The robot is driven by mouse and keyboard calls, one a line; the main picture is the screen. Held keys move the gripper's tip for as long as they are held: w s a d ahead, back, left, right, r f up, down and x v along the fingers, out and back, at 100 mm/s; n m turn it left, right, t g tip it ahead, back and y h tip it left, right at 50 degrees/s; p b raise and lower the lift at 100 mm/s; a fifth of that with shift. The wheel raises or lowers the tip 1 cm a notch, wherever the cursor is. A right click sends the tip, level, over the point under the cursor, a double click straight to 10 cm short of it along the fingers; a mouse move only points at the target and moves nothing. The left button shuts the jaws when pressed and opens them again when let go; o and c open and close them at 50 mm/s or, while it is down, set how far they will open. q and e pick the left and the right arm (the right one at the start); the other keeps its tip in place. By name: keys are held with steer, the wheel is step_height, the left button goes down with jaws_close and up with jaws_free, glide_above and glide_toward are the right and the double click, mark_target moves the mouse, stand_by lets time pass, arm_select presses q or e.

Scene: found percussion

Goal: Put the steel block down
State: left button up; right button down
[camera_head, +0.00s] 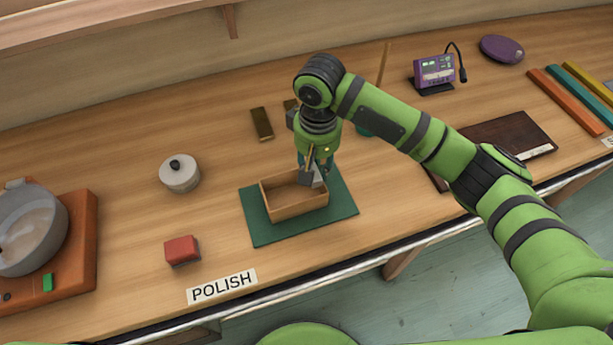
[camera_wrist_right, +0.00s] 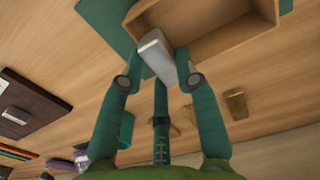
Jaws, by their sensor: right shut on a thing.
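My right gripper (camera_head: 313,168) points down over the back right part of an open wooden box (camera_head: 298,211). It is shut on a grey steel block (camera_head: 312,178). I cannot tell whether the block touches the box. The box stands on a dark green mat (camera_head: 262,234). My left gripper is not in view.
A red block (camera_head: 182,250) and a "POLISH" label (camera_head: 221,287) lie at the front left. A lidded pot (camera_head: 179,174) and a brass-coloured bar (camera_head: 262,124) stand behind. A dark brown flat case (camera_head: 505,135) lies right. Bare wood lies between the red block and the mat.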

mark_target(308, 192)
steer(key=shift+s+a+f, duration=0.2)
steer(key=shift+a+f, duration=0.05)
steer(key=shift+a, duration=0.2)
steer(key=shift+s+a+f, duration=0.15)
steer(key=shift+a+f, duration=0.1)
steer(key=shift+a, duration=0.15)
steer(key=shift+f, duration=0.35)
step_height(308, 192, down, 3)
steer(key=shift+f+p, duration=0.1)
steer(key=shift+p, duration=0.6)
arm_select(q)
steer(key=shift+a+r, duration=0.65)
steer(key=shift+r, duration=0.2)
arm_select(e)
steer(key=shift+f, duration=0.15)
steer(key=c, duration=1.2)
jaws_free()
steer(key=shift+f, duration=0.15)
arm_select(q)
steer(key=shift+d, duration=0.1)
